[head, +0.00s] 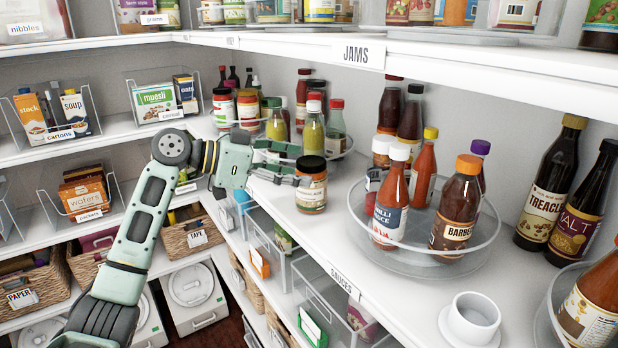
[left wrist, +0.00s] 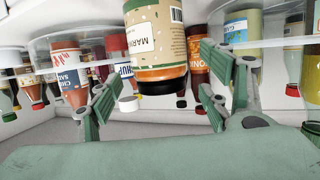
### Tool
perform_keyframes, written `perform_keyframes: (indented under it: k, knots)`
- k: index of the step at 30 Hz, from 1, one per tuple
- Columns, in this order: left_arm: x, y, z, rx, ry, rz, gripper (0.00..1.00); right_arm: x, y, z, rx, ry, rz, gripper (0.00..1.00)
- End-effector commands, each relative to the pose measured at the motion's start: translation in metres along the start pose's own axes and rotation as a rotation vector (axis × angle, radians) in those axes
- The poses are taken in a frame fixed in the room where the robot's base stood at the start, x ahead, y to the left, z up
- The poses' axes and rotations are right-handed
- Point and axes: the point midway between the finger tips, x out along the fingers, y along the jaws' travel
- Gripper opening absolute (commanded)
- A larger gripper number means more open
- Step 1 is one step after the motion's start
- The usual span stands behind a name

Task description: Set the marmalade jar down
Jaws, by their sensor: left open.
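The marmalade jar (head: 312,190), with a dark lid and a cream label, is upright at the front part of the sauces shelf (head: 345,222). It appears to rest on the shelf. My left gripper (head: 302,166) is open at the jar's left side, its fingers reaching toward the jar. In the left wrist view, which is upside down, the jar (left wrist: 157,45) shows between the spread fingers of the gripper (left wrist: 158,88), with gaps at both sides. My right gripper is not in view.
A clear turntable (head: 425,262) with several sauce bottles stands to the right of the jar. Another turntable (head: 348,150) with jars and bottles is behind it. A white cup-like piece (head: 472,322) is near the front edge. The jams shelf (head: 450,62) hangs above.

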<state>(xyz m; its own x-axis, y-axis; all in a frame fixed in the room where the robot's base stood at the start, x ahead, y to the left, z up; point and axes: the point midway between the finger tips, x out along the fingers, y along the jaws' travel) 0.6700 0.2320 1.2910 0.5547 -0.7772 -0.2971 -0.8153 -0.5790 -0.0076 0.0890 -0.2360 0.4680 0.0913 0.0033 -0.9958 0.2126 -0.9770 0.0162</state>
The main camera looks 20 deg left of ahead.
Motion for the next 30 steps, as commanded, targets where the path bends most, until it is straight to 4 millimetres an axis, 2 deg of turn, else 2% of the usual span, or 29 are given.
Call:
perform_keyframes:
  k: [1, 6, 12, 17, 30]
  knots:
    - [-0.012, -0.002, 0.004, 0.003, 0.0, -0.006, 0.72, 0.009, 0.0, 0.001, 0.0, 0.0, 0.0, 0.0]
    - [-0.047, -0.001, 0.003, 0.003, 0.0, -0.004, 0.72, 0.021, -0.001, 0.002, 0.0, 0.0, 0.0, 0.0]
    - [-0.072, 0.0, 0.002, 0.002, -0.001, -0.001, 0.72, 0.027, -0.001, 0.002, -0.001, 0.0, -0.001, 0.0]
    - [-0.078, 0.0, 0.0, 0.001, 0.0, 0.0, 0.72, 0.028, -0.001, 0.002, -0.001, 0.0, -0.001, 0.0]
    - [-0.078, 0.0, 0.0, 0.001, 0.0, 0.0, 0.72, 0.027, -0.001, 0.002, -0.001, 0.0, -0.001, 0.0]
